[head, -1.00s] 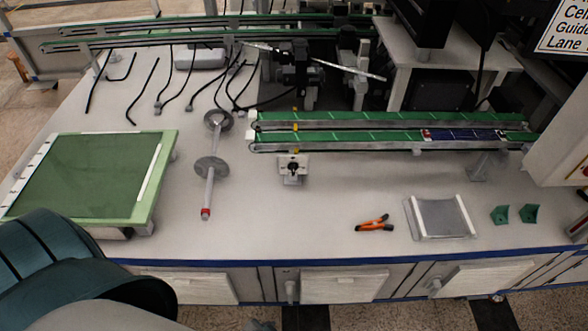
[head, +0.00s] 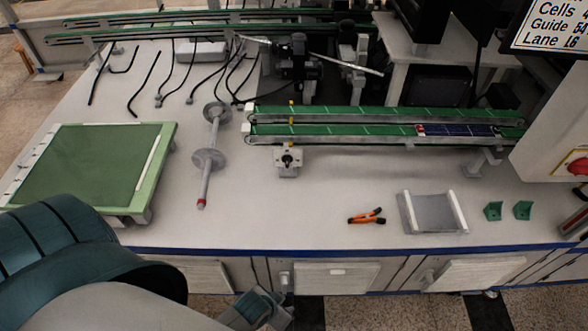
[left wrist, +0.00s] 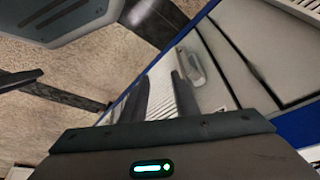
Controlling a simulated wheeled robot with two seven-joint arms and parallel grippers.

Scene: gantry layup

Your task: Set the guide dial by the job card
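The job card (head: 552,27) is a white sign with a black border at the top right. It reads "Cells", "Guide" with what looks like 54, and "Lane L6"; the right edge cuts it off. A small white block with a dark round knob, apparently the guide dial (head: 288,161), sits at the front of the green conveyor's left end. Its marks are too small to read. My left gripper (head: 268,308) is low at the bottom edge, in front of the bench and well below the dial. In the left wrist view its two dark fingers (left wrist: 162,92) stand apart with nothing between them.
The green conveyor (head: 350,117) carries dark blue cells at its right. A spindle with grey discs (head: 209,160), a green-framed panel (head: 90,165), orange-handled pliers (head: 366,217), a grey tray (head: 432,212) and green brackets (head: 508,211) lie on the bench. The bench front between spindle and pliers is clear.

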